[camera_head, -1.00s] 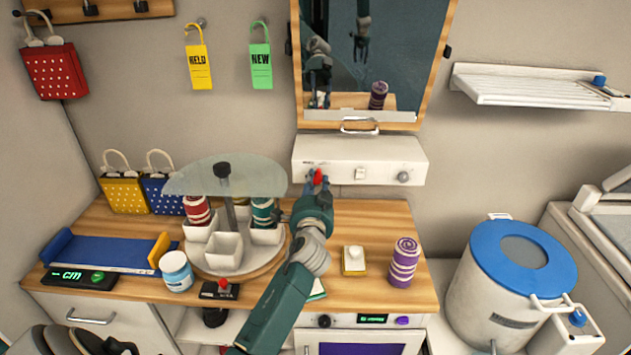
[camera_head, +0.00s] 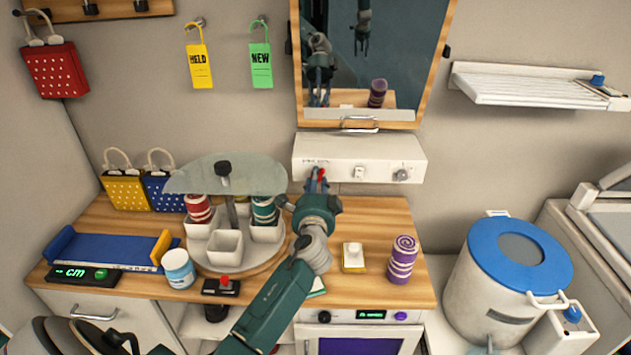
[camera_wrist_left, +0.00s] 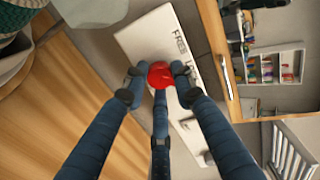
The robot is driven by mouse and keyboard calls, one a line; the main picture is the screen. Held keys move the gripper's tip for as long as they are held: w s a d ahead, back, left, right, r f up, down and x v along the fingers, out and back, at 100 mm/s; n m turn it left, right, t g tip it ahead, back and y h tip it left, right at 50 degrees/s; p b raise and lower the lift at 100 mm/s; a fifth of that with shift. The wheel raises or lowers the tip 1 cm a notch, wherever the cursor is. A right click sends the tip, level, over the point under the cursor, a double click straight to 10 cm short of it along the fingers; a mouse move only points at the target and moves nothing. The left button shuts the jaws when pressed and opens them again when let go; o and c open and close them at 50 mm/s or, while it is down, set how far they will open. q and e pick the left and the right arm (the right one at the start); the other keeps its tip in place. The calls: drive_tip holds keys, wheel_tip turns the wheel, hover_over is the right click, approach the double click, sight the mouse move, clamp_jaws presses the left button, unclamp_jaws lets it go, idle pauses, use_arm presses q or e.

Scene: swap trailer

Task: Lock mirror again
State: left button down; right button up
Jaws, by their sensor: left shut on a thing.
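The mirror (camera_head: 375,55) hangs in a wooden frame on the wall. Below it is a white panel (camera_head: 385,160) with a red knob (camera_head: 322,174) at its left end. My left gripper (camera_head: 316,180) is shut on the red knob. In the left wrist view the red knob (camera_wrist_left: 160,75) sits between the fingertips (camera_wrist_left: 158,82), against the white panel (camera_wrist_left: 150,42). The word FREE and part of another label show beside it. Which label the knob points at cannot be told. My right gripper is not directly in view; gripper shapes show reflected in the mirror.
The panel also has a small white switch (camera_head: 359,173) and a round grey dial (camera_head: 402,174). A carousel (camera_head: 225,245) with spools stands left of my arm. A purple spool (camera_head: 402,260) and a yellow-based button (camera_head: 353,257) stand to the right on the wooden counter (camera_head: 385,215).

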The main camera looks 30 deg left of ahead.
use_arm(q)
drive_tip(key=shift+w+d+r, duration=0.1)
drive_tip(key=shift+d+r, duration=0.05)
drive_tip(key=c, duration=1.7)
unclamp_jaws()
drive_tip(key=o, duration=0.3)
drive_tip(key=shift+d, duration=0.1)
drive_tip(key=v, duration=1.2)
